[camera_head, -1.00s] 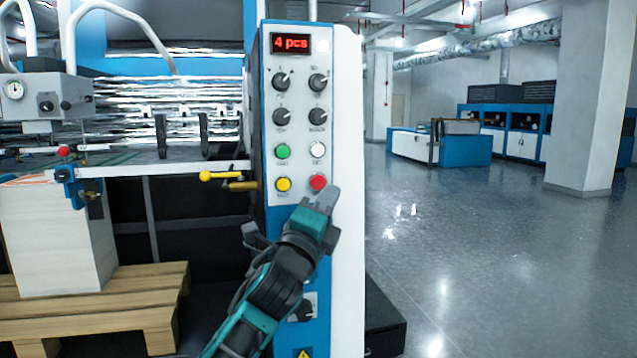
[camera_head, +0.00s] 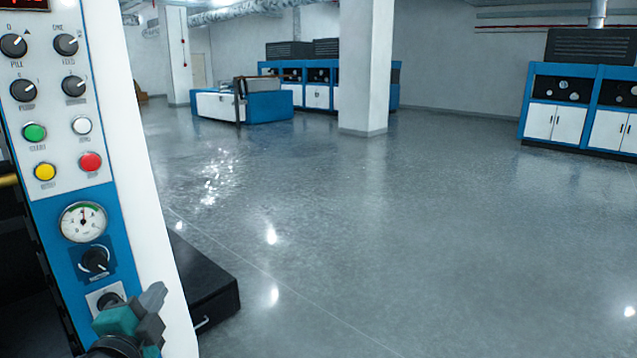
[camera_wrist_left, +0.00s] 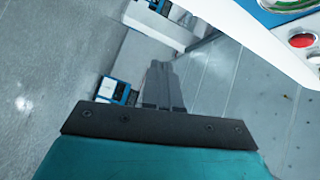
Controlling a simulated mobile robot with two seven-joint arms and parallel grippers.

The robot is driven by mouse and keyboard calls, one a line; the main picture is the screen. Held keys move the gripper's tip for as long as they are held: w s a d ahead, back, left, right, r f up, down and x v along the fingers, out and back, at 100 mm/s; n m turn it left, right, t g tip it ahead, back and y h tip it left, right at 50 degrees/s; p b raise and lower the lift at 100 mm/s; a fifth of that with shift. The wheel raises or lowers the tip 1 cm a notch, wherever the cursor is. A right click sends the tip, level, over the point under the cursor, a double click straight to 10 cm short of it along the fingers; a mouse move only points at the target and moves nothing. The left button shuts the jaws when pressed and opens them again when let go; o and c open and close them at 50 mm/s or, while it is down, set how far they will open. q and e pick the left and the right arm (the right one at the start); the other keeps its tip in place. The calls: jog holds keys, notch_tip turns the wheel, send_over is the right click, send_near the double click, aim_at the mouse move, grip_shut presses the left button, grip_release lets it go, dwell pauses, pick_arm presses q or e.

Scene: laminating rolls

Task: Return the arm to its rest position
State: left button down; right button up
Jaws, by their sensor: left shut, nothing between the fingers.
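My left gripper (camera_head: 150,312) shows at the bottom left of the head view, in front of the lower part of the machine's control panel (camera_head: 65,205). It is shut and empty, and its fingers point up and to the right. In the left wrist view the closed fingers (camera_wrist_left: 161,85) lie together with nothing between them. The red button (camera_head: 90,162) is on the panel well above the gripper; it also shows at the top right of the left wrist view (camera_wrist_left: 302,40). My right gripper is in neither view.
The panel also carries a yellow button (camera_head: 45,172), a green button (camera_head: 34,132) and a round gauge (camera_head: 83,222). A black box (camera_head: 205,280) stands on the floor beside the machine. Open grey floor (camera_head: 400,240) lies to the right. Blue and white machines (camera_head: 245,105) stand far back.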

pick_arm(q)
jog(key=s+d+f+n+g+h+p, duration=0.1)
jog(key=s+d+f+n+g, duration=0.2)
jog(key=s+f, duration=0.7)
jog(key=s+d+f+n+g+h, duration=0.1)
jog(key=s+d+f+n+g, duration=0.3)
jog(key=s+d+f+n, duration=0.3)
jog(key=s+f+n, duration=0.1)
jog(key=s+f, duration=0.3)
jog(key=f, duration=0.2)
jog(key=shift+s+d+f+n+h+p, duration=0.2)
jog(key=shift+d+n+h+p, duration=0.1)
jog(key=shift+h+p, duration=0.1)
jog(key=shift+r, duration=0.1)
